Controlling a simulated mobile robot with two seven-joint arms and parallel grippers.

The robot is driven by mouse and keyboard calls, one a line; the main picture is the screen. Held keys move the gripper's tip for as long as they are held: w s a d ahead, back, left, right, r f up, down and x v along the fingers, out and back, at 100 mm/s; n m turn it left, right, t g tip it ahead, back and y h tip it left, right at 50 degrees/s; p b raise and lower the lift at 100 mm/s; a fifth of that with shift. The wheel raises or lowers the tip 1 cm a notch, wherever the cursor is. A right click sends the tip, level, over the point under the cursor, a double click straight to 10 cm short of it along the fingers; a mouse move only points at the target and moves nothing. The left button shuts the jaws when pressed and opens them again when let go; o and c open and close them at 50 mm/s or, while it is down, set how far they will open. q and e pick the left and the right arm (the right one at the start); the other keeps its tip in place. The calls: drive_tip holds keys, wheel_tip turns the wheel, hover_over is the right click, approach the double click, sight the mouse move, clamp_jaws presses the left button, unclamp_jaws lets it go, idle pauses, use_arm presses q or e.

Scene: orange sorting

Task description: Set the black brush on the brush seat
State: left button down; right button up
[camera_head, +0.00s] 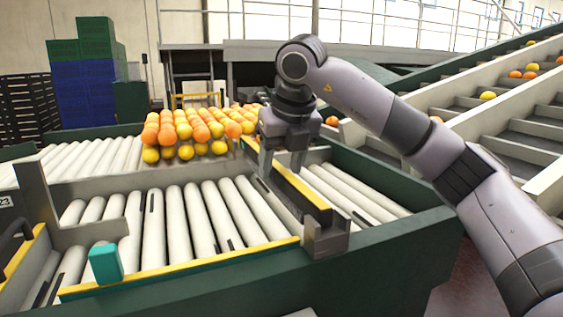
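A long black bar with a yellow top edge (306,193) runs between the roller lanes; it may be the black brush, but I cannot tell it apart from the lane divider. A grey metal bracket (326,238) stands at its near end and may be the brush seat. My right gripper (282,172) points down over the bar, its two fingers apart on either side of it. I cannot tell whether the fingers touch or hold the bar. My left gripper is not in view.
Oranges and yellow fruit (190,130) are heaped at the far end of the white rollers (200,218). A teal block (105,265) sits on the near yellow-edged rail. Blue and green crates (85,85) stand back left. An inclined conveyor (530,140) rises at right.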

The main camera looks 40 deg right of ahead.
drive_tip(key=v, duration=0.7)
idle(0.3)
